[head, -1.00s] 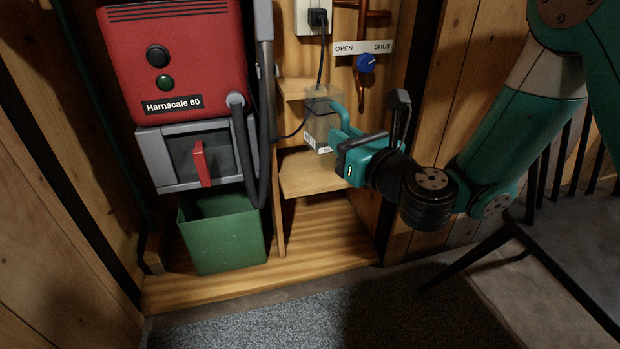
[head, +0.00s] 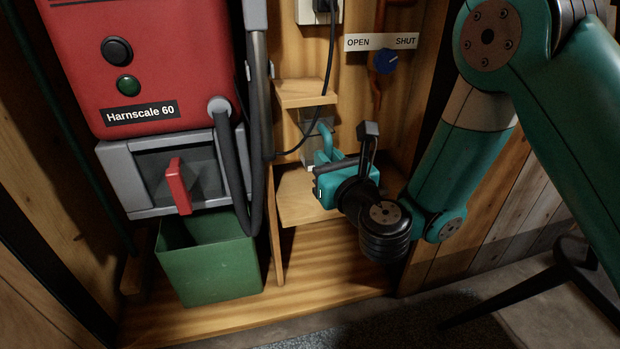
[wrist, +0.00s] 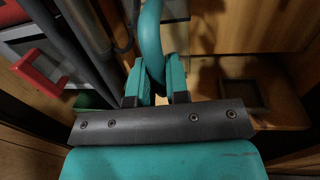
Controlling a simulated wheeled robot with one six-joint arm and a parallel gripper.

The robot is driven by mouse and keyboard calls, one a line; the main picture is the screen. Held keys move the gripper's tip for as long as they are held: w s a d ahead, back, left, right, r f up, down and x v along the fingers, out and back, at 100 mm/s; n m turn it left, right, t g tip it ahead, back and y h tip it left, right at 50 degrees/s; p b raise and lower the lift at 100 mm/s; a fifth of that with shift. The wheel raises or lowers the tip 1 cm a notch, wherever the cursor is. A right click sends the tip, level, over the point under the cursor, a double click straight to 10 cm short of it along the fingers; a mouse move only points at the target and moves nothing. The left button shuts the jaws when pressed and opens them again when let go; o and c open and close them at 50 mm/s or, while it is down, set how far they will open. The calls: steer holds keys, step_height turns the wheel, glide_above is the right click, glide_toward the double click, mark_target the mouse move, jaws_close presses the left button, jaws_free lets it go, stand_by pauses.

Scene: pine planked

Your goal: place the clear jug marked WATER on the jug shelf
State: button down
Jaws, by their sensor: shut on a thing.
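The clear jug (head: 314,122) is between the upper and lower shelves in the head view, mostly hidden by my gripper and hard to see through. No WATER mark is readable on it now. My gripper (head: 321,160) is shut on its teal handle (head: 326,136), which also shows between the fingers in the wrist view (wrist: 151,40). The lower wooden shelf (head: 292,207) lies beneath the jug. I cannot tell whether the jug's base touches it.
The small upper shelf (head: 305,92) is just above the jug. A black cable (head: 328,85) hangs near it. The red Harnscale 60 machine (head: 140,60), its grey hose (head: 237,160) and a green bin (head: 208,262) stand to the left. A blue knob (head: 387,62) is above right.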

steer(key=shift+w+f, duration=0.2)
steer(key=shift+w, duration=0.1)
step_height(320, 180, down, 10)
steer(key=b, duration=0.9)
steer(key=shift+r, duration=0.25)
steer(key=c, duration=1.5)
jaws_free()
steer(key=shift+f, duration=0.2)
steer(key=shift+c, duration=0.2)
steer(key=o, duration=0.4)
steer(key=shift+o, duration=0.2)
steer(key=shift+r, duration=0.15)
